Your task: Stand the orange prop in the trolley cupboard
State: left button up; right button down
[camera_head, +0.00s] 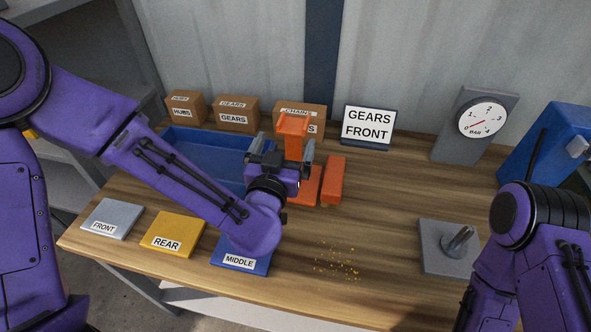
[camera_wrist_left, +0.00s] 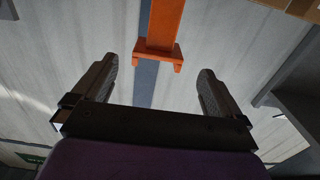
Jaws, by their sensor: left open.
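The orange prop (camera_head: 293,125) rises upright above the back of the wooden table, with a wider crosspiece at its top. In the left wrist view the prop (camera_wrist_left: 163,28) shows as an orange bar with a forked end, ahead of the fingers and roughly midway between them. My left gripper (camera_head: 287,152) is open, its fingers to either side of the prop's line in the head view. I cannot tell whether they touch it; the wrist view (camera_wrist_left: 156,85) shows an empty gap between the fingertips. My wrist hides the prop's lower part. I cannot make out the trolley cupboard.
Coloured plates (camera_head: 174,234) lie in front.

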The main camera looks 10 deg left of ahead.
aim_at(296, 120)
pick_arm(q)
jog(key=w+p, duration=0.1)
jog(key=w, duration=0.8)
jog(key=shift+w+d+p, duration=0.1)
jog(key=shift+w+p, duration=0.2)
jog(key=shift+p, duration=0.05)
jog(key=shift+s, duration=0.1)
jog(key=shift+c, duration=0.7)
jog(key=c, duration=1.5)
jog(key=shift+r, duration=0.2)
grip_shut()
